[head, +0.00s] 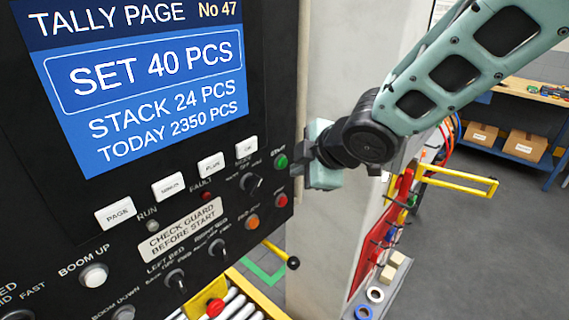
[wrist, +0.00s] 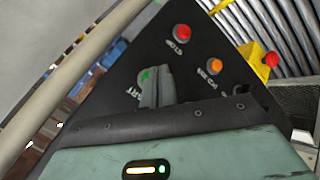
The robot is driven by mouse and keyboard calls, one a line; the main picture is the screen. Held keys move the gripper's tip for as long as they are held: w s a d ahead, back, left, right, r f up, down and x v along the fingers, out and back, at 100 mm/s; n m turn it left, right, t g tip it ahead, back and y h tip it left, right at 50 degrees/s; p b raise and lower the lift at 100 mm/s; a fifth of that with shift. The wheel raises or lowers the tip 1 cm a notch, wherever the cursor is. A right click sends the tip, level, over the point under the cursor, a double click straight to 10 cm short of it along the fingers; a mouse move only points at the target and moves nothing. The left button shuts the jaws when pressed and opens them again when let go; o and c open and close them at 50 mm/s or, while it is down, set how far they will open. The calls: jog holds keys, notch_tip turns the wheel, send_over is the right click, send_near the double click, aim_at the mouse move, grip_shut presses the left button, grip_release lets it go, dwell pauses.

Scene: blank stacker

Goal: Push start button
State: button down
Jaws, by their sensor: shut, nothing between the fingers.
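The green start button (head: 281,161) sits at the right edge of the black control panel (head: 272,100), under a "START" label. My gripper (head: 298,170) is shut and empty, with its tips just right of the button in the head view. In the wrist view the shut fingers (wrist: 154,86) overlap the green button (wrist: 145,76) and cover part of it and of its label. I cannot tell whether the tips touch the button.
The red stop button (head: 281,200) and an orange button (head: 252,222) are below the start button. A selector knob (head: 250,182) is to its left. The screen (head: 150,80) reads "SET 40 PCS". A pale column (head: 325,235) stands right of the panel.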

jog(key=shift+w+a, duration=0.1)
jog(key=shift+a, duration=0.1)
dwell(0.6)
jog(key=shift+w+a, duration=0.15)
